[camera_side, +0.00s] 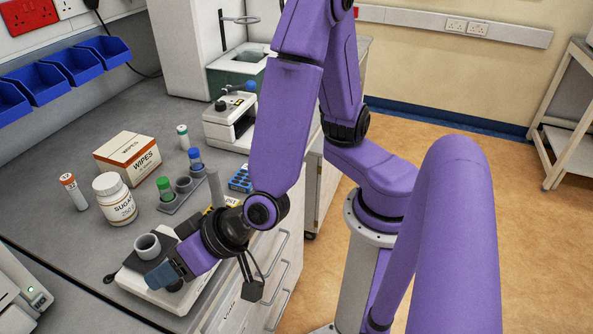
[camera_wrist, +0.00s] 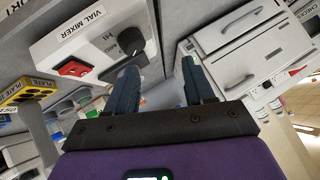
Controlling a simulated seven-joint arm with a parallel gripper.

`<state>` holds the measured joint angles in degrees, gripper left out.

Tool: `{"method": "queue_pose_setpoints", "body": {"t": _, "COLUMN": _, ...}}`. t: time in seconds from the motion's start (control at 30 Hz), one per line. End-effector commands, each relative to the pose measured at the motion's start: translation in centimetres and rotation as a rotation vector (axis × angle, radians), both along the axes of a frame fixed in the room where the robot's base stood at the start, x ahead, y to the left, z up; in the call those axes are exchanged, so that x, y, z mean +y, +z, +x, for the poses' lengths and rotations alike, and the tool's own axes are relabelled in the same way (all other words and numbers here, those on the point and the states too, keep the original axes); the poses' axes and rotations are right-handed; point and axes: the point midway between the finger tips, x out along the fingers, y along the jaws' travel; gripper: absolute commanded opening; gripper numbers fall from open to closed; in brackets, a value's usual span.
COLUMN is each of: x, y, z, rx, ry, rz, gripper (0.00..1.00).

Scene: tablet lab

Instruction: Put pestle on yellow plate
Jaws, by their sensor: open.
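My gripper (camera_side: 165,277) is open and empty, low over a white benchtop device near the bench's front edge. Its two grey-blue fingers are spread apart in the wrist view (camera_wrist: 160,82). A yellow plate labelled PLATE (camera_wrist: 25,91) shows at the left of the wrist view, with dark round spots on it. In the side view only a small yellow edge (camera_side: 207,211) shows behind my wrist. I cannot clearly identify the pestle.
A white vial mixer (camera_wrist: 85,45) with a black knob is close to my fingers. A grey cup (camera_side: 147,246) sits near my gripper. A tube rack (camera_side: 182,196), sugar jar (camera_side: 115,199), wipes box (camera_side: 128,158) and blue rack (camera_side: 240,180) stand behind.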

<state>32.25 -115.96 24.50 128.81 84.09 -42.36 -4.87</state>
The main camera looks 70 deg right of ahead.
Motion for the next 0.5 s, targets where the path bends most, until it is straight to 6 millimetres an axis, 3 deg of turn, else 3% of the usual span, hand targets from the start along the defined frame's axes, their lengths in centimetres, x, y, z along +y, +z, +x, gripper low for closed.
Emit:
{"method": "queue_pose_setpoints", "body": {"t": 0.13, "x": 1.5, "y": 2.0, "z": -2.7, "rx": 0.122, "ry": 0.277, "rz": 0.049, "gripper": 0.53}}
{"method": "queue_pose_setpoints", "body": {"t": 0.27, "x": 0.7, "y": 3.5, "z": -5.9, "rx": 0.210, "ry": 0.523, "rz": 0.023, "gripper": 0.53}}
{"method": "queue_pose_setpoints", "body": {"t": 0.37, "x": -1.3, "y": 4.3, "z": -8.4, "rx": 0.265, "ry": 0.702, "rz": -0.044, "gripper": 0.53}}
{"method": "queue_pose_setpoints", "body": {"t": 0.5, "x": -6.1, "y": 4.7, "z": -11.0, "rx": 0.330, "ry": 0.910, "rz": -0.202, "gripper": 0.53}}
